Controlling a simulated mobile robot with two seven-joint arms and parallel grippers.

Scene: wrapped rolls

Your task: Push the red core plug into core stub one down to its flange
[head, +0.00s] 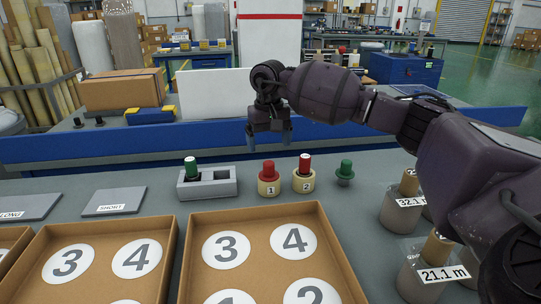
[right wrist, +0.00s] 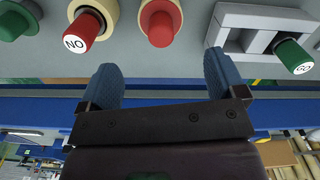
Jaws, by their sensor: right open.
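The red core plug (head: 268,169) stands upright in the mouth of core stub one (head: 269,188), a cream stub marked 1. Whether its flange touches the stub's rim is too small to tell. The plug also shows in the right wrist view (right wrist: 160,22), beyond and between the fingertips. My right gripper (head: 269,137) is open and empty, above and behind the plug in the head view, apart from it. Its two blue fingers also show in the right wrist view (right wrist: 160,75). My left gripper is not in view.
Core stub two (head: 304,184) holds a red piece marked NO (right wrist: 84,32). A green plug (head: 344,168) stands to its right. A grey holder (head: 208,184) with a green GO piece (right wrist: 293,54) is left of stub one. Cardboard trays (head: 265,211) lie in front; wrapped rolls (head: 400,211) stand right.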

